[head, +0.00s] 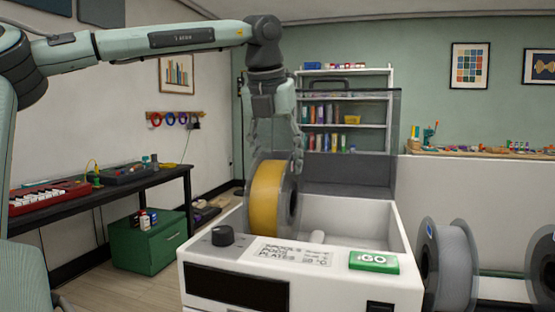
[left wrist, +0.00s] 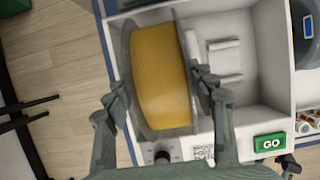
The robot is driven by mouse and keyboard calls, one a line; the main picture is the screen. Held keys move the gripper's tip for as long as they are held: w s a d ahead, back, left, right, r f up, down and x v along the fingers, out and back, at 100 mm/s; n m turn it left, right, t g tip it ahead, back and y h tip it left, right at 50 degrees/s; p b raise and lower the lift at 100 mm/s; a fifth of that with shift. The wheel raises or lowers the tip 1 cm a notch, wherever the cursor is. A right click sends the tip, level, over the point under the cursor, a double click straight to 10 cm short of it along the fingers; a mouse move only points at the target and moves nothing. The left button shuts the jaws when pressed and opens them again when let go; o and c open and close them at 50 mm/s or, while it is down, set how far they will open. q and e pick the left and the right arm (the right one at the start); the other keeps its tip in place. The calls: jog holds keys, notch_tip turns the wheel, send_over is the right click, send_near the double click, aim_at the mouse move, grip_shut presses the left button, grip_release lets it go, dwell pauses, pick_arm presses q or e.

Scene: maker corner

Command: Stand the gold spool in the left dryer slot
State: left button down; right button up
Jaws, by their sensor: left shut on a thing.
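The gold spool (head: 265,199) is upright, with yellow-gold filament between grey see-through flanges. It is at the left end of the white dryer's open box (head: 393,222). My left gripper (head: 273,150) comes down from above and is shut on the spool. In the left wrist view the spool (left wrist: 160,75) sits between the two fingers, one at each flange, over the left part of the box. Whether its bottom rests in the left slot is hidden. A pale holder (left wrist: 225,60) shows on the box floor to its right.
The dryer's front panel has a black knob (head: 222,236) and a green GO button (head: 374,262). The clear lid (head: 349,175) stands open behind the box. A grey spool (head: 449,266) stands to the right. The box's right part is empty.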

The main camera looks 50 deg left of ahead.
pick_arm(q)
jog(key=shift+r, duration=0.15)
jog(key=shift+c, duration=2.3)
grip_release()
jog(key=shift+f, duration=0.2)
jog(key=v, duration=1.2)
jog(key=shift+s, duration=0.15)
jog(key=shift+r, duration=0.1)
